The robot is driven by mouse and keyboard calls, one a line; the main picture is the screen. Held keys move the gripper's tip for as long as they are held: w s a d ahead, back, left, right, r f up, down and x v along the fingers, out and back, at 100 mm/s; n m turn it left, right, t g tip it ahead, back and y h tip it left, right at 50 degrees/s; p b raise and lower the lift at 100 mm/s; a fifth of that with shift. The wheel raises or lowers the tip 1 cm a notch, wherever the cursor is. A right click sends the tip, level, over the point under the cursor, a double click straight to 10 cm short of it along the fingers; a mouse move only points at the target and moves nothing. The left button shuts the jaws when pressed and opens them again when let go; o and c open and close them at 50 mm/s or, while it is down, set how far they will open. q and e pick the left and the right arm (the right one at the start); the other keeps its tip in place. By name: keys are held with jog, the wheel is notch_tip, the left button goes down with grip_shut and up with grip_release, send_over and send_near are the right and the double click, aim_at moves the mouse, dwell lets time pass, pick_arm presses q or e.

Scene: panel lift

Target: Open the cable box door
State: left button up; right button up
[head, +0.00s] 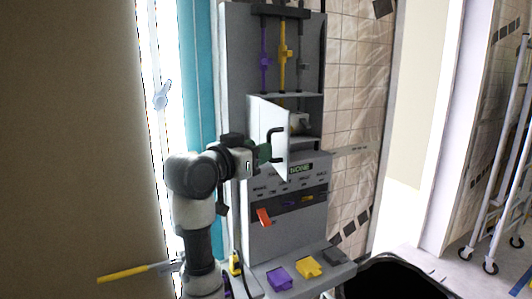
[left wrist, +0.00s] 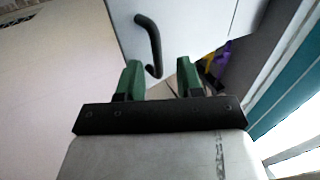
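The cable box (head: 235,60) is a tall grey cabinet in the middle of the head view. Its white door (head: 262,115) stands swung out from the box, with part of the interior visible to its right. A black bar handle (head: 277,143) is on the door. In the left wrist view the door (left wrist: 205,25) is at the top, and the handle (left wrist: 151,38) hangs down toward the gap between the fingers. My left gripper (head: 267,152) has its green fingers apart beside the door near the handle; the fingers (left wrist: 158,66) show a clear gap. I cannot tell whether they touch. My right gripper is out of view.
Purple, yellow and grey cables (head: 284,53) run above the door. Below are a panel with a "NONE" display (head: 300,168), a red lever (head: 264,217), and purple (head: 279,279) and yellow (head: 308,267) blocks. A black bin (head: 400,278) stands front right, a ladder (head: 505,170) far right.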

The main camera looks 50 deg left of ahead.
pick_arm(q)
jog(key=s+b, duration=0.1)
jog(key=s, duration=0.5)
jog(key=shift+s+d+b, duration=0.3)
jog(key=shift+s+d, duration=0.05)
jog(key=shift+d, duration=0.1)
jog(key=shift+w, duration=0.1)
